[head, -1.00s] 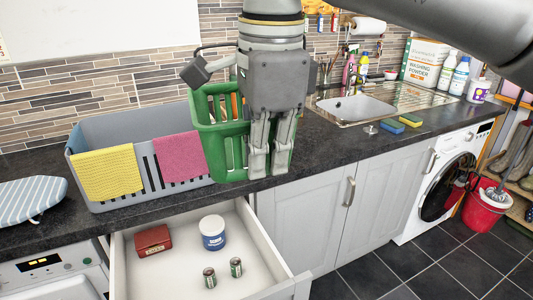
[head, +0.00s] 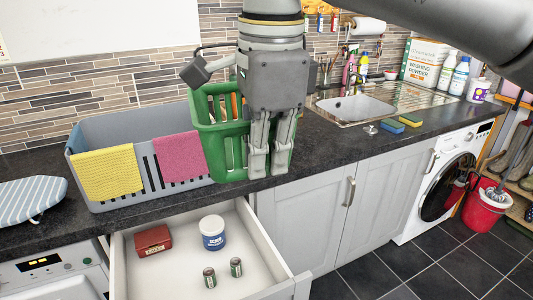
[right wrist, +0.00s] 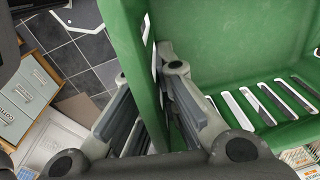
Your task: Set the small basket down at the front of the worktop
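The small green basket (head: 219,145) is upright at the front of the dark worktop (head: 335,152), just right of the grey tub. Its base looks level with the worktop near the front edge; I cannot tell if it touches. My right gripper (head: 270,160) points down at the basket's right side. In the right wrist view, its fingers (right wrist: 146,85) lie on either side of the green basket wall (right wrist: 230,45), closed onto it. Part of the basket is hidden behind the gripper. My left gripper is out of view.
A grey tub (head: 105,135) with yellow (head: 107,174) and pink (head: 182,158) cloths stands left. Below, an open drawer (head: 185,275) holds a red box, a blue-white tub and two cans. A sink (head: 352,108) and sponges (head: 410,120) are right; worktop between is clear.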

